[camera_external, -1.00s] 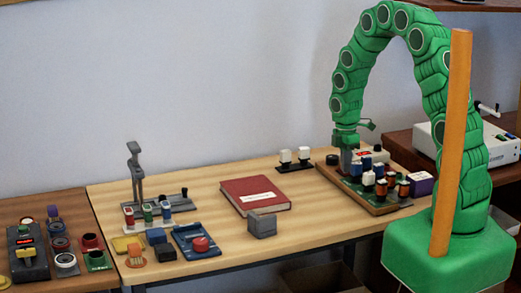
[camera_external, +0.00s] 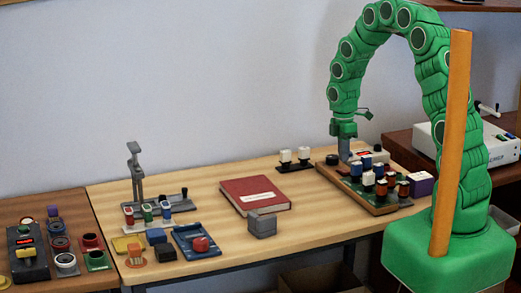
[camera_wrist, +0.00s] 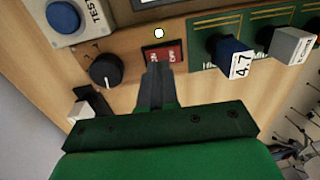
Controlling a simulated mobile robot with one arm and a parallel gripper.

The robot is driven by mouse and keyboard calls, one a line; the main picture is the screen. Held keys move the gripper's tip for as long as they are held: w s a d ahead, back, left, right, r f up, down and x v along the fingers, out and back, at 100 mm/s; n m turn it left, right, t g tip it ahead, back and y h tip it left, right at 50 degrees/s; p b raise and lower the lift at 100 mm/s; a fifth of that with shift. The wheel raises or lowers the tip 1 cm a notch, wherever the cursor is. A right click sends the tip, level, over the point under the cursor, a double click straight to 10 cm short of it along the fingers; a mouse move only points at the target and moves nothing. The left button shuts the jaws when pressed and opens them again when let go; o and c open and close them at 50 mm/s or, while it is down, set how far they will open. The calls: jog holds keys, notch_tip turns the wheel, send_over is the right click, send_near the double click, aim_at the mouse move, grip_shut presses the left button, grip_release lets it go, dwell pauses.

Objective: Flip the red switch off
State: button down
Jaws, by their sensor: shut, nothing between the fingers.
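The red switch (camera_wrist: 164,53) is a small rocker in a black frame with white lettering, set in the wooden board in the wrist view. My gripper (camera_wrist: 159,67) is shut and empty, its dark fingertips at the switch's lower edge, covering a little of it. I cannot tell whether they touch it. Which side of the rocker is pressed down is too small to tell. In the external view my gripper (camera_external: 344,158) points down over the back left part of the wooden board (camera_external: 372,205), and the switch cannot be made out there.
Around the switch are a black knob (camera_wrist: 104,70), a blue button (camera_wrist: 63,17), a small white dot (camera_wrist: 159,33), and a blue block (camera_wrist: 233,57) marked 4.7. A grey block (camera_wrist: 291,46) stands further right. A red book (camera_external: 255,195) lies on the table left of the board.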

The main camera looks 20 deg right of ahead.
aim_at(347, 171)
notch_tip(347, 171, up, 11)
jog(key=w, duration=0.1)
jog(key=shift+w, duration=0.3)
jog(key=shift+s, duration=0.1)
jog(key=shift+s+r+g, duration=0.1)
jog(key=shift+s+g, duration=0.2)
jog(key=shift+s, duration=0.35)
jog(key=f, duration=0.4)
jog(key=s+f, duration=0.1)
jog(key=f, duration=0.4)
jog(key=s+f, duration=0.1)
jog(key=f, duration=0.4)
jog(key=shift+d, duration=0.1)
